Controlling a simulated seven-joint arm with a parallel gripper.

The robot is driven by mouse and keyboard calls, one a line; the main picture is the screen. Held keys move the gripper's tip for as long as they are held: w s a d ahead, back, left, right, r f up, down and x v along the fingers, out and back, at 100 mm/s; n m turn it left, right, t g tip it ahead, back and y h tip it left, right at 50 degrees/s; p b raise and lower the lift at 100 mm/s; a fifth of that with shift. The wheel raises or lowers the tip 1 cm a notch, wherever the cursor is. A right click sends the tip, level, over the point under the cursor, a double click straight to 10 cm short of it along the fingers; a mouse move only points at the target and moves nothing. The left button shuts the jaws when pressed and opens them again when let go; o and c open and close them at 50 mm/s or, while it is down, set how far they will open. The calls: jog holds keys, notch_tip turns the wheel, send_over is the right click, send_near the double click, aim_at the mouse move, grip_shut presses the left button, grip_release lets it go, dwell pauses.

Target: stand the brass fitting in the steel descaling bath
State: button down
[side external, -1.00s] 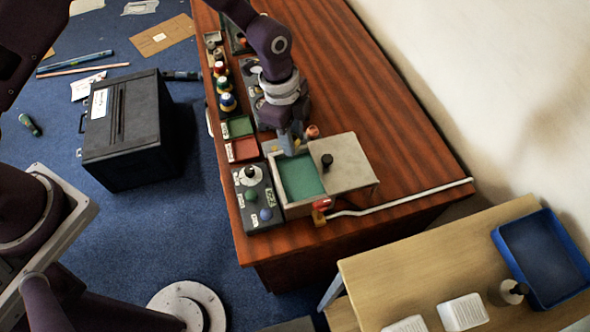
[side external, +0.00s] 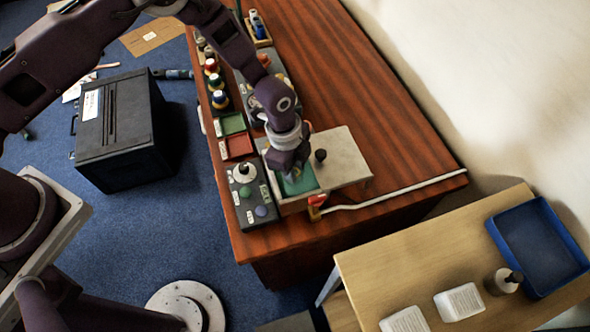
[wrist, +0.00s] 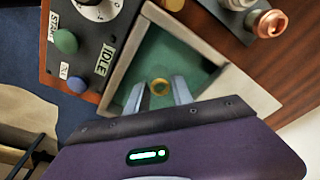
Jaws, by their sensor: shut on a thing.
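The steel descaling bath (side external: 297,204) is a pale box with green liquid inside, near the front end of the wooden bench. It fills the middle of the wrist view, where its grey rim (wrist: 228,92) shows. My gripper (side external: 289,174) is over the bath's open part and hides much of it. In the wrist view, my gripper (wrist: 158,92) has its two fingers on either side of the brass fitting (wrist: 159,87), seen end-on as a yellow ring. The fitting is in the jaws against the green liquid. I cannot tell how deep it sits.
A control panel (side external: 250,196) with a dial, buttons and an IDLE label stands left of the bath. A pale slab with a black knob (side external: 320,155) adjoins it on the right. A red valve (side external: 316,202) and white pipe are in front. A copper-capped part (wrist: 270,23) stands beyond.

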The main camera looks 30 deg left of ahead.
jog(key=c, duration=1.4)
grip_release()
jog(key=r, duration=0.4)
jog(key=a+r, duration=0.1)
jog(key=r, duration=0.7)
jog(key=shift+a, duration=0.4)
